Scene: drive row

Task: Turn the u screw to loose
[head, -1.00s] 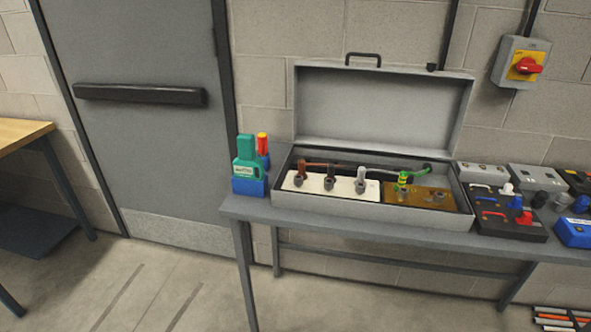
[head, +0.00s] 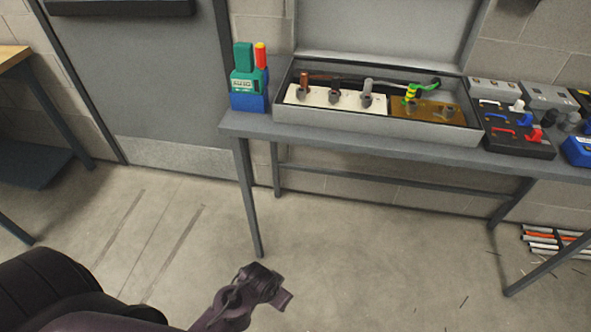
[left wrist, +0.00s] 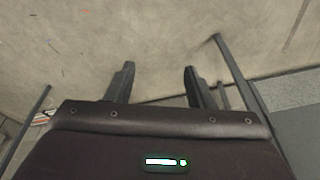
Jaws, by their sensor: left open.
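An open grey terminal box (head: 374,133) stands on the bench. Inside it, a white terminal block (head: 318,98) carries several screw posts in a row: one with a brown lead (head: 303,92), one with a black lead (head: 333,94) and one with a grey lead (head: 367,96). A green-yellow lead (head: 411,94) ends on a brass plate (head: 430,110) to the right. The letters marking the screws are too small to read. My left gripper (head: 262,286) is low in front of the bench, well away from the box; the left wrist view shows its fingers (left wrist: 158,80) apart and empty.
A green tool (head: 243,78) and a red-orange tool (head: 261,58) stand in a blue holder (head: 249,101) left of the box. A black board (head: 517,135) and a blue device (head: 580,150) lie to the right. A bench leg (head: 246,195) is beyond my gripper; the floor between is clear.

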